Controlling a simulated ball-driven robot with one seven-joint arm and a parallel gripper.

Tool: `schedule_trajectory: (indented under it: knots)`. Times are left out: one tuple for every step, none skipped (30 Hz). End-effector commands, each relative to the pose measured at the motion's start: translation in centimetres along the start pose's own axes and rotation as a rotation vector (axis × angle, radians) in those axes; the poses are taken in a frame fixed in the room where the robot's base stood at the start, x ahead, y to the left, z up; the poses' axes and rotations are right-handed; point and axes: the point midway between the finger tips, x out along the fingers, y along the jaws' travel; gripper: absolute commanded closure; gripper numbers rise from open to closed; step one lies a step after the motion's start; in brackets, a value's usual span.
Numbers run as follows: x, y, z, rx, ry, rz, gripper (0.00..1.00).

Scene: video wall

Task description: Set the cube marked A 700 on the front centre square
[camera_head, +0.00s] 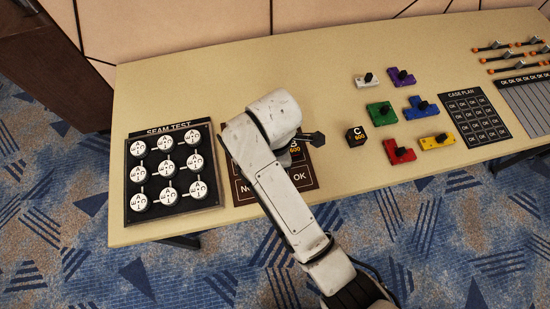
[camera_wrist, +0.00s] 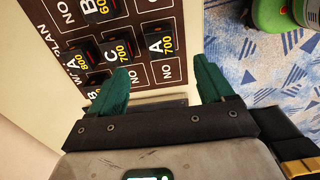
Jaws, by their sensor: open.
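The cube marked A 700 (camera_wrist: 160,42) is black with a white letter and yellow number. In the wrist view it stands on the front centre square of the dark board (camera_wrist: 142,9), whose title runs along the left. Its front left neighbour is a bare NO square (camera_wrist: 168,73). My gripper (camera_wrist: 162,70) is open, its two green fingers apart, with nothing between them. The cube is beyond the fingertips, seen through the gap. In the head view my arm covers most of the board (camera_head: 305,185) and hides this cube.
Cubes C 700 (camera_wrist: 118,52), A 800 (camera_wrist: 78,62) and B 600 (camera_wrist: 100,9) stand close by on the board. Cube C 600 (camera_head: 355,136) stands right of it. A SEAM TEST panel (camera_head: 170,180) is left; coloured blocks (camera_head: 381,113) lie further right.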

Motion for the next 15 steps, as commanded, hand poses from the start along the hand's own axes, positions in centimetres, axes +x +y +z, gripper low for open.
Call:
schedule_trajectory:
  knots:
    - [-0.4,0.0,0.0,0.000,0.001,0.002,0.19]
    - [-0.5,0.0,0.0,0.000,0.001,0.002,0.19]
    - [-0.6,0.0,0.0,0.000,0.000,0.001,0.19]
    - [-0.7,0.0,0.0,0.000,0.000,0.000,0.19]
    - [-0.7,0.0,0.0,0.000,0.000,0.000,0.19]
    - [-0.8,0.0,0.0,0.000,0.000,-0.001,0.19]
    - [-0.8,0.0,0.0,0.000,0.000,-0.001,0.19]
    - [-0.8,0.0,0.0,0.000,0.000,-0.001,0.19]
    - [-0.7,0.0,0.0,0.000,0.000,0.000,0.19]
    - [-0.7,-0.1,0.0,0.002,0.000,0.000,0.19]
    - [-0.7,-0.1,0.2,0.007,0.000,-0.001,0.19]
    - [-0.5,-0.3,0.5,0.027,0.002,-0.001,0.19]
    - [-0.3,-0.6,1.0,0.052,0.004,-0.001,0.19]
    - [0.0,-1.0,1.6,0.087,0.007,-0.001,0.19]
    - [0.5,-1.8,2.7,0.153,0.012,0.000,0.19]
